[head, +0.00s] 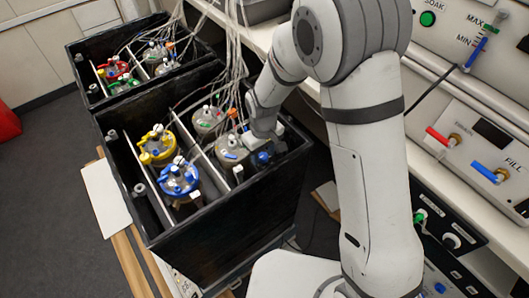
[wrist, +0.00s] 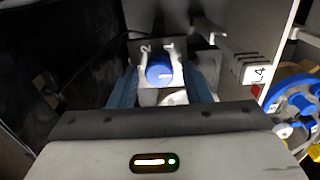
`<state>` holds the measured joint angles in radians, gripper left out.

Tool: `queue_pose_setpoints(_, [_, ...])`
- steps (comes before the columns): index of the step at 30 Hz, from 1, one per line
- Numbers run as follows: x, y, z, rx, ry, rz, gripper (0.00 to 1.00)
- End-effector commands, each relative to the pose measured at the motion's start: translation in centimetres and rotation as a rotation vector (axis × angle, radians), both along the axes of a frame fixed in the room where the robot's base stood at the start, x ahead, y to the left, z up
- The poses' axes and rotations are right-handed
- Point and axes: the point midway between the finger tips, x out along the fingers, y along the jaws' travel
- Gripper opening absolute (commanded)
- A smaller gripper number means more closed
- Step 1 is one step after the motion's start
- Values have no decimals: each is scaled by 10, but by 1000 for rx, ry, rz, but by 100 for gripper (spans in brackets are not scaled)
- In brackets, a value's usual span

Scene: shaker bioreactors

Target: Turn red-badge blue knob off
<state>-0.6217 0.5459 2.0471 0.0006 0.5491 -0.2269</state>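A blue knob (wrist: 159,70) with a pale pointer line shows in the wrist view, on a pale plate with markings "2" and "1" above it. My gripper (wrist: 162,88) is open, with one blue finger on each side of the knob. Gaps show between the fingers and the knob, so it is not clasped. A small red patch (wrist: 256,91) sits beside a white "L4" label (wrist: 255,74) to the right. In the head view my gripper (head: 268,140) is at the right end of the near black box; a dark blue piece (head: 263,158) shows below it, either knob or finger.
The near black box (head: 225,224) holds vessels with yellow (head: 157,145) and blue (head: 178,178) rings, and tubes hang above. A farther box (head: 88,52) holds a red-ringed vessel (head: 117,68). A bench panel with a red lever (head: 438,136) stands at right. Dark floor lies open at left.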

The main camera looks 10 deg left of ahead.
Motion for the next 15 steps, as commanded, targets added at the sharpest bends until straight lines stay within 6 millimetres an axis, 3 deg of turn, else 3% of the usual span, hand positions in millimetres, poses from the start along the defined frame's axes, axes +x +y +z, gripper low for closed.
queue_pose_setpoints(10, [1,0,4,1,-2,0,48])
queue_pose_setpoints(15, [1,0,28,3,-4,0,48])
